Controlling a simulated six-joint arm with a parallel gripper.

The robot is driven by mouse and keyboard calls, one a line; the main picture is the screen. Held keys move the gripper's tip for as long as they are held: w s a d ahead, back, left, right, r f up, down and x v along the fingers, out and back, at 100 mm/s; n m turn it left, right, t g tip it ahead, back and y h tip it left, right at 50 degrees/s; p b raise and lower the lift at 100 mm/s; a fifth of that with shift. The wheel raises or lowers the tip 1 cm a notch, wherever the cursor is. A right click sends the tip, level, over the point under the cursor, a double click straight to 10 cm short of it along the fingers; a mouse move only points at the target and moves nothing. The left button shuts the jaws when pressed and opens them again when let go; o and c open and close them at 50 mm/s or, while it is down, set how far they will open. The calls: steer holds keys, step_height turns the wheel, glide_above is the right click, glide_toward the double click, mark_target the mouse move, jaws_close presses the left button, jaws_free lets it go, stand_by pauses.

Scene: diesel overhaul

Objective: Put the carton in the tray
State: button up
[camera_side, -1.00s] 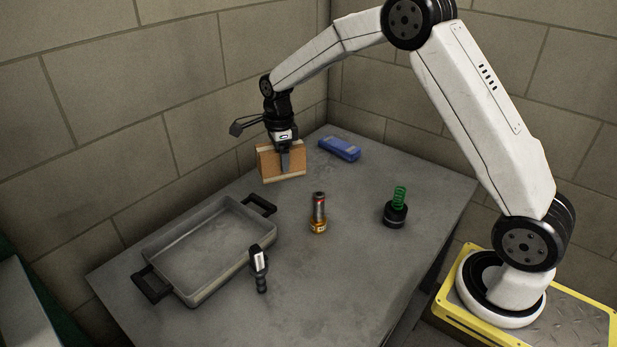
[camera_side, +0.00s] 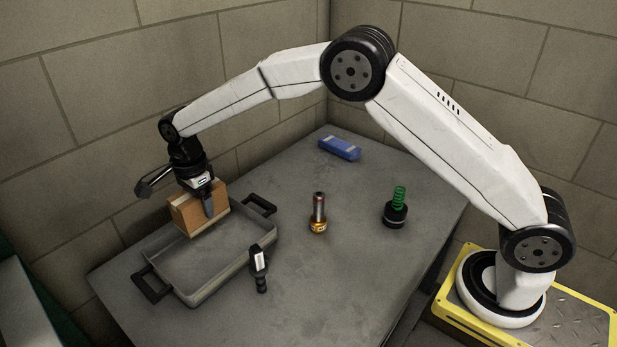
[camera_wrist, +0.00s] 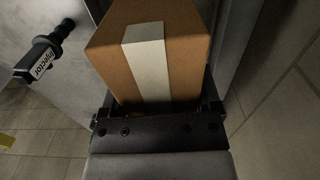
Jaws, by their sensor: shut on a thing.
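A brown cardboard carton (camera_side: 186,216) with a pale tape strip hangs in my gripper (camera_side: 209,206), which is shut on it. In the side view the carton is over the far left part of the grey metal tray (camera_side: 243,255) and appears held above its floor. The carton (camera_wrist: 185,50) fills the upper middle of the wrist view, between the jaws (camera_wrist: 158,108). The tray has black handles at two ends, and its far left wall is partly hidden behind the carton.
A red and gold cylindrical part (camera_side: 318,214), a green spring on a black base (camera_side: 396,207) and a blue box (camera_side: 340,148) are farther right. The table's front is clear.

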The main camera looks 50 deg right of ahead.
steer(key=shift+f, duration=4.9)
steer(key=shift+f, duration=0.1)
steer(key=o, duration=1.3)
steer(key=shift+f, duration=0.1)
step_height(320, 180, up, 12)
steer(key=shift+r, duration=0.2)
